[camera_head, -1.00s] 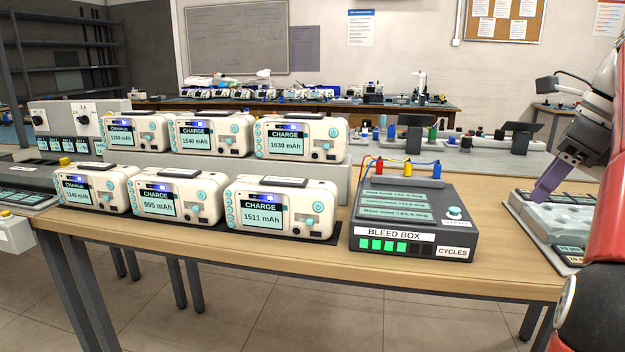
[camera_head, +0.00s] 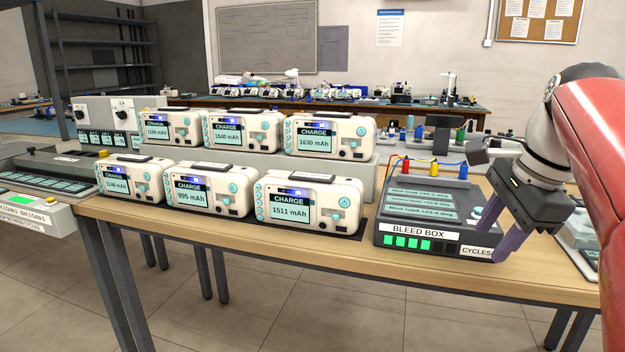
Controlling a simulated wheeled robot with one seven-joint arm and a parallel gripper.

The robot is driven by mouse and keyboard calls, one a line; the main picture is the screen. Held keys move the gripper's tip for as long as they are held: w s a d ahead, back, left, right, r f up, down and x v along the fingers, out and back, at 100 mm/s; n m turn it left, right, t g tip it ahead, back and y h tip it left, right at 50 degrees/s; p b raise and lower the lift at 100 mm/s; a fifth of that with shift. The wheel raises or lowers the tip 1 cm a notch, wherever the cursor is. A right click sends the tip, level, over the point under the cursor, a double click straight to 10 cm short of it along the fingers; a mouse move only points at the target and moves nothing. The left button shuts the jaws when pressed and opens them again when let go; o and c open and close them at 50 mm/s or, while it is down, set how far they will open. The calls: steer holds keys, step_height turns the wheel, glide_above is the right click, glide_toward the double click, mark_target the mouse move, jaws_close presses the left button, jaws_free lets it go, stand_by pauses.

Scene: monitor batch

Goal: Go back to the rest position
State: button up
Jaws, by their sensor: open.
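My gripper (camera_head: 493,243) hangs at the right of the head view, in front of the right side of the dark bleed box (camera_head: 440,205). Its two purple fingers point down and stand apart, with nothing seen between them. The gripper hides part of the box's right side and its knob area. I cannot tell whether the fingers touch the box. My red arm comes in from the right edge.
Several white charge units (camera_head: 308,207) stand in two rows on the wooden bench (camera_head: 300,252), left of the box. Coloured plugs with wires (camera_head: 405,168) rise behind the box. A grey tray (camera_head: 583,235) is partly hidden by my arm. Floor in front is clear.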

steer(key=s+a+f+n, duration=0.4)
steer(key=f+n, duration=0.2)
steer(key=s+a+f+n+t+h, duration=0.1)
steer(key=s+a+f+n, duration=0.3)
steer(key=f+n, duration=0.2)
steer(key=s+a+f+n+t, duration=0.1)
steer(key=s+a+f+n, duration=0.3)
steer(key=f, duration=0.4)
steer(key=shift+n, duration=0.9)
